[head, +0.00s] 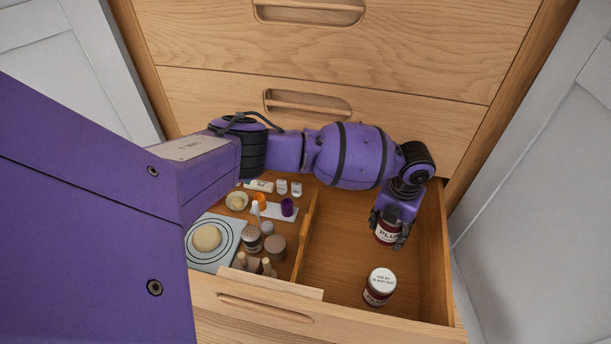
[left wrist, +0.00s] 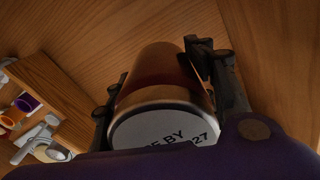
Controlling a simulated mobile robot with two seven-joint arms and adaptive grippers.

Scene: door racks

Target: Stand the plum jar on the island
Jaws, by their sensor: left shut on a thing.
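The plum jar (head: 387,233) has a dark red body and a label reading "PLU…". My left gripper (head: 390,226) is shut on it, inside the right compartment of the open drawer (head: 332,255). In the left wrist view the jar (left wrist: 163,82) lies between the two fingers (left wrist: 165,90), its pale lid with "BY" and "27" facing the camera. Whether the jar touches the drawer floor cannot be told. The island is not in view. My right gripper is not in view.
A second jar (head: 379,287) with a white lid stands nearer the drawer front. A wooden divider (head: 304,237) separates the left compartment, which holds several small items and a grey board (head: 229,237). Shut drawers (head: 400,110) rise behind. The right compartment's middle is clear.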

